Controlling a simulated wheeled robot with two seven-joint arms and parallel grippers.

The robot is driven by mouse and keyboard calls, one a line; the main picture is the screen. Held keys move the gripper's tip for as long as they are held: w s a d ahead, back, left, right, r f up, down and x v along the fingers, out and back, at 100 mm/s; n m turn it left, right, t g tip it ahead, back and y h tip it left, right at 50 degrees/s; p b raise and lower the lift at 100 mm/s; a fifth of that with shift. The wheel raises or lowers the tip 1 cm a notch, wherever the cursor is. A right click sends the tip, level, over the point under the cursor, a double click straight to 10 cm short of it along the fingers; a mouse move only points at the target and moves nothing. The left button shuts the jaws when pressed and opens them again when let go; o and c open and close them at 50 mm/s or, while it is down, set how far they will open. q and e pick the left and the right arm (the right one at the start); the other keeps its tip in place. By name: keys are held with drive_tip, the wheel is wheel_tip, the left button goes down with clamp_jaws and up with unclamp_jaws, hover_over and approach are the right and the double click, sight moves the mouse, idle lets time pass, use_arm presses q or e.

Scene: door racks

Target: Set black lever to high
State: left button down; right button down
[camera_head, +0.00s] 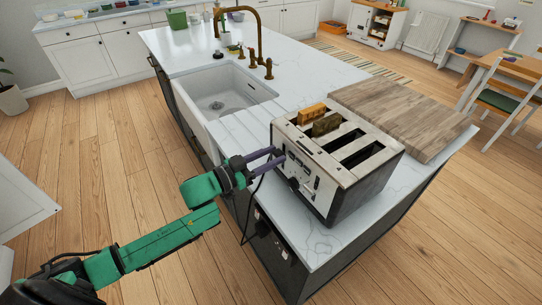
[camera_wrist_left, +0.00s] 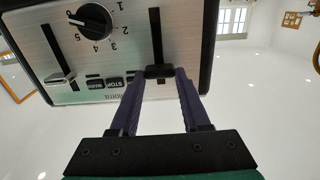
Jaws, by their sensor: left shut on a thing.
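The toaster (camera_head: 343,183) is silver and black and stands on the white counter, its control face toward my left gripper (camera_head: 279,157). In the left wrist view, which looks upside down, a black lever (camera_wrist_left: 158,71) sits between the tips of my left gripper (camera_wrist_left: 158,76), which is shut on it. The lever is near the picture-bottom end of its slot, with most of the slot above it in the picture. My right gripper is not in view.
Two bread slices (camera_head: 312,113) stick out of the toaster. A wooden board (camera_head: 405,110) lies behind it. A sink (camera_head: 222,95) and brass tap (camera_head: 254,35) are farther along the counter. A round dial (camera_wrist_left: 92,21) and buttons (camera_wrist_left: 104,84) sit between the levers.

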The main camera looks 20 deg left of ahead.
use_arm(q)
wheel_tip(320, 180, up, 3)
drive_tip(key=shift+f+p, duration=0.2)
drive_tip(key=shift+p, duration=0.7)
drive_tip(key=shift+w, duration=0.1)
drive_tip(key=shift+c, duration=1.8)
unclamp_jaws()
drive_tip(key=shift+f, duration=0.1)
